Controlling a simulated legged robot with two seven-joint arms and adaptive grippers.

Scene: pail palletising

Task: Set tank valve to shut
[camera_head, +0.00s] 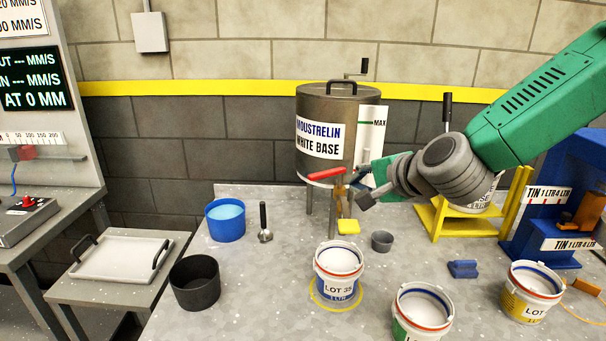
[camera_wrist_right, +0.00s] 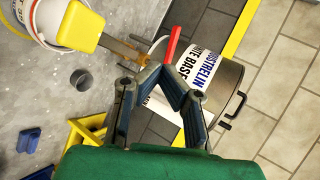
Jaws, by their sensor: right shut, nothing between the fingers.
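The steel tank (camera_head: 318,110), labelled "MOUSTRELIN WHITE BASE", stands on legs at the back of the bench; it also shows in the right wrist view (camera_wrist_right: 222,85). The red valve handle (camera_head: 326,174) sticks out to the left from the brass outlet (camera_head: 341,198), roughly level in the head view. In the right wrist view the red handle (camera_wrist_right: 173,44) lies just beyond my fingertips. My right gripper (camera_head: 362,194) is shut and empty, close to the right of the outlet; its fingers (camera_wrist_right: 152,76) appear apart from the handle. My left gripper is out of view.
The pail marked LOT 35 (camera_head: 338,285) stands in front on a yellow ring. A grey cup (camera_head: 382,242), blue tub (camera_head: 226,222), ladle (camera_head: 264,225) and yellow stand (camera_head: 448,222) surround the area.

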